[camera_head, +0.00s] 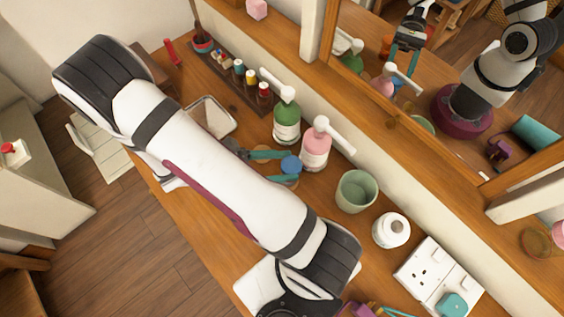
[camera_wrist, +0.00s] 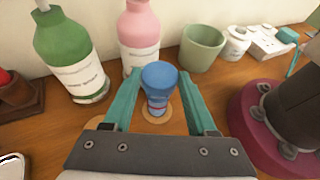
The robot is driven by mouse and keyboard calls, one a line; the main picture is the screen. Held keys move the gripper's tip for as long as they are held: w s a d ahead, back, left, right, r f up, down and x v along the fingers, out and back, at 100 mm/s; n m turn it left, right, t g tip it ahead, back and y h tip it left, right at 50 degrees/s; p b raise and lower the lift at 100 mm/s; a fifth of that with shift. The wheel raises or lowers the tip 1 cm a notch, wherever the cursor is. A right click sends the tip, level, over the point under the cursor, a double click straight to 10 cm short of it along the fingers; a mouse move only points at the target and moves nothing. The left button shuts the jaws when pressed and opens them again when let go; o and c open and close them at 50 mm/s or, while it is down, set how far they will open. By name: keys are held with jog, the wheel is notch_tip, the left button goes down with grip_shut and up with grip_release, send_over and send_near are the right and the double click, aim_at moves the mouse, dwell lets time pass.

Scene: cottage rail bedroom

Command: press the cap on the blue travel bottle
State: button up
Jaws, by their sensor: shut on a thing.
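The blue travel bottle (camera_wrist: 157,104) stands upright on a round wooden coaster (camera_wrist: 157,116) in the wrist view. Its wider blue cap (camera_wrist: 160,75) is directly above it, in line with the bottle; I cannot tell whether a gap lies between them. The cap also shows in the head view (camera_head: 291,164). My gripper (camera_wrist: 160,80) has its teal fingers on both sides of the cap and is shut on it. In the head view my gripper (camera_head: 285,165) reaches in from the left, and the bottle below the cap is mostly hidden.
A green pump bottle (camera_head: 287,123) and a pink pump bottle (camera_head: 316,150) stand close behind. A green cup (camera_head: 355,191), a white jar (camera_head: 391,230) and a socket panel (camera_head: 440,275) are to the right. A tray (camera_head: 212,117) lies left, below the mirror wall.

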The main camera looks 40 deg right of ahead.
jog(key=shift+f, duration=0.25)
jog(key=o, duration=1.5)
jog(key=shift+r, duration=3)
grip_shut()
jog(key=shift+f, duration=0.15)
jog(key=shift+f, duration=2.45)
